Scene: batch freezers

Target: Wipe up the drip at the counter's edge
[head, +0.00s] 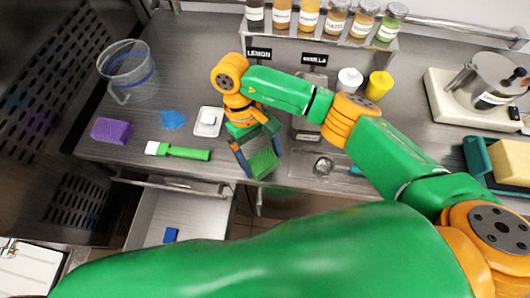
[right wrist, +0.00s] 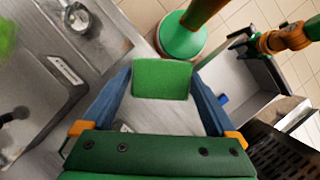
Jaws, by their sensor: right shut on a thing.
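My right gripper (head: 256,163) is at the counter's front edge in the head view, shut on a green sponge (head: 263,164). In the right wrist view the sponge (right wrist: 163,79) sits between the two blue fingers, over or at the edge of the steel counter (right wrist: 115,50); I cannot tell whether it touches the steel. No drip can be made out; the gripper and sponge hide part of the edge. My left gripper is outside the head view. Part of my other arm (right wrist: 285,40) shows at the upper right of the right wrist view, its jaws unclear.
An open drawer (head: 190,212) juts out below the counter. A green-handled brush (head: 180,152), purple block (head: 111,131), blue patch (head: 173,119), white dish (head: 208,121) and clear jug (head: 128,72) are left of the gripper. A small basin (head: 323,167) is right.

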